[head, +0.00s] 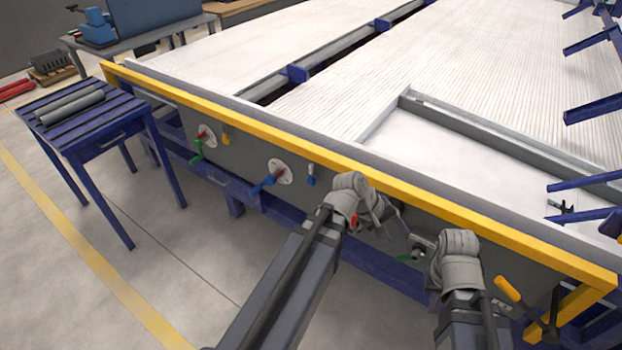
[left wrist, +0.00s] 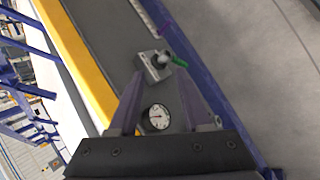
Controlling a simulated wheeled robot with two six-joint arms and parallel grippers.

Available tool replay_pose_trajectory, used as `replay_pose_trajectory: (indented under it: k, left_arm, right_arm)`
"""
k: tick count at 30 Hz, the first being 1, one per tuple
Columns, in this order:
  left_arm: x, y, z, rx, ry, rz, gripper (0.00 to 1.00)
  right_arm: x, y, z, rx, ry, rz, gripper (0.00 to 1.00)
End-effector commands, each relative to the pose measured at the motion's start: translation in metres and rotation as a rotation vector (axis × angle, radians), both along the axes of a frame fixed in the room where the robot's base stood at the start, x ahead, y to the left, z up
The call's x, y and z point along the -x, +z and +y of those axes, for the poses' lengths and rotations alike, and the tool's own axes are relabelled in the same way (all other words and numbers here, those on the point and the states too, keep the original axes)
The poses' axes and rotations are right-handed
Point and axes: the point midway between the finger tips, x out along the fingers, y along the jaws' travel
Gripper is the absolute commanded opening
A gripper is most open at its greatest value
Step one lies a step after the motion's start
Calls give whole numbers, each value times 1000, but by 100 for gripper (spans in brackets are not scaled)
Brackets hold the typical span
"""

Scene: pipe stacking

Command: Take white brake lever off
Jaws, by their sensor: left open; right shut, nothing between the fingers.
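I cannot clearly pick out a white brake lever in either view. A round white-faced gauge (left wrist: 157,117) lies between my left fingers, nearer the palm. My left gripper (left wrist: 160,88) is open and empty, its fingers pointing toward the box. In the head view my left gripper (head: 388,222) is in front of the panel. My right gripper (head: 437,278) is lower right, shut and empty, its fingers mostly hidden.
A yellow rail (head: 300,148) runs along the panel's top edge. A yellow-handled lever (head: 508,288) is right of my right gripper. A blue table (head: 85,125) with pipes stands left. The floor between is clear.

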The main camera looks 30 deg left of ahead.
Motion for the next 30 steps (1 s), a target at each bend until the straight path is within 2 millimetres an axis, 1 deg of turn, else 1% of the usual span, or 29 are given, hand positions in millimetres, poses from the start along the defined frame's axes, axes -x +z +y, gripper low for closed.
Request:
replay_pose_trajectory:
  k: [1,2,3,5,6,8,9,11,12,14,15,17,18,21,24,25,27,30]
  left_arm:
    - [-15,-23,16,84,115,-5,49]
    - [-24,-27,25,140,186,-6,49]
    - [-35,-32,39,222,284,-8,49]
    - [-51,-36,63,351,431,-12,49]
    - [-61,-38,80,440,525,-13,49]
    - [-73,-39,108,572,657,-16,49]
    - [-80,-40,127,659,739,-17,49]
    - [-87,-41,156,785,850,-21,49]
    - [-90,-41,176,868,917,-21,49]
    - [-93,-42,204,987,1009,-24,49]
    - [-94,-42,223,1066,1063,-26,49]
    - [-94,-44,251,1181,1137,-29,49]
    - [-92,-45,269,1253,1180,-31,49]
    - [-87,-46,308,1414,1267,-36,49]
    - [-82,-45,333,1524,1316,-38,49]
    - [-81,-44,338,1546,1324,-39,49]
    - [-79,-43,345,1580,1338,-38,49]
    - [-78,-41,348,1596,1344,-38,49]
  right_arm:
    - [0,-33,0,0,1,0,0]
    - [0,-44,0,1,1,0,0]
    - [0,-58,0,1,1,0,0]
    - [0,-79,0,2,2,-1,0]
    - [0,-92,0,2,2,-1,0]
    - [0,-110,0,1,3,-1,0]
    - [0,-122,0,2,3,-2,0]
    - [0,-138,0,2,4,-1,0]
    - [-1,-148,0,2,4,-1,0]
    - [-1,-162,-1,3,5,-2,0]
    - [-1,-171,-1,3,5,-2,0]
    - [-1,-184,-1,3,5,-2,0]
    - [-1,-192,-1,3,6,-3,0]
    - [-1,-207,-1,4,6,-3,0]
    - [-1,-215,-1,4,6,-3,0]
    - [-1,-216,-1,4,6,-3,0]
    - [-1,-218,-1,4,7,-3,0]
    - [-1,-217,-1,4,7,-3,0]
